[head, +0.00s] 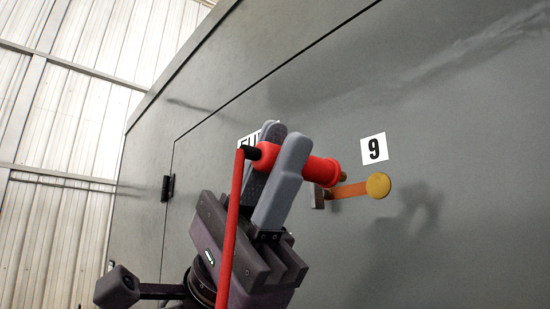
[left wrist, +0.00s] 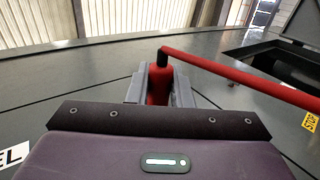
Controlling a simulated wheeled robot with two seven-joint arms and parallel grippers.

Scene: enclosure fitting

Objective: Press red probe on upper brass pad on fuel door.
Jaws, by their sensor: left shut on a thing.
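My left gripper (head: 283,160) is shut around the red probe (head: 320,169), whose short brass tip points right in the head view. My right gripper is not in view.
A red cable (head: 230,230) hangs from the probe's back end. A small dark block (head: 318,196) is at the strip's left end. The left wrist view shows a dark opening (left wrist: 275,68) and a yellow STOP label (left wrist: 310,121).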

